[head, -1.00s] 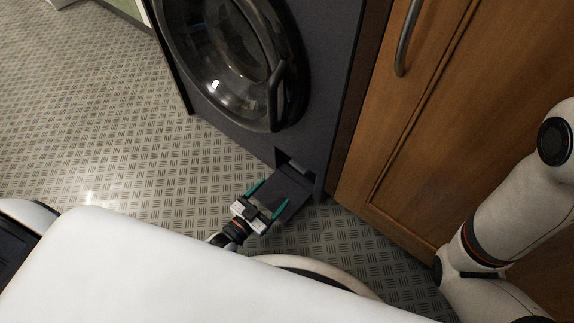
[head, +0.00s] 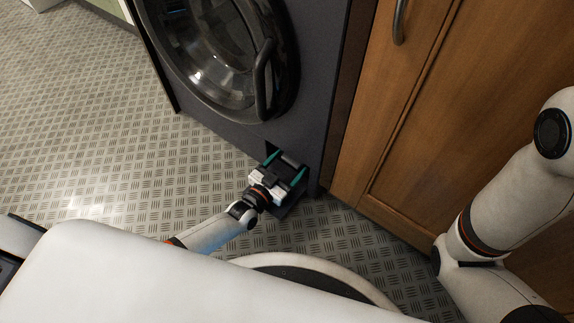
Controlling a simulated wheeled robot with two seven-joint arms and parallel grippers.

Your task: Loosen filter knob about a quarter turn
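My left gripper (head: 286,167) is at the low filter opening of the dark washing machine (head: 312,95). Its two green-tipped fingers are apart, pointing into the opening. A small grey part (head: 292,161) shows between the fingertips; it may be the filter knob, but it is too small to be sure. I cannot tell whether the fingers touch it. The dark filter flap (head: 288,208) hangs open below, mostly hidden by the gripper. My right arm shows at the right, but its gripper is out of view.
The machine's round glass door (head: 215,45) with its handle is shut above the opening. A wooden cabinet (head: 400,150) with a metal handle (head: 399,22) stands close on the right. The patterned metal floor (head: 90,130) is clear on the left.

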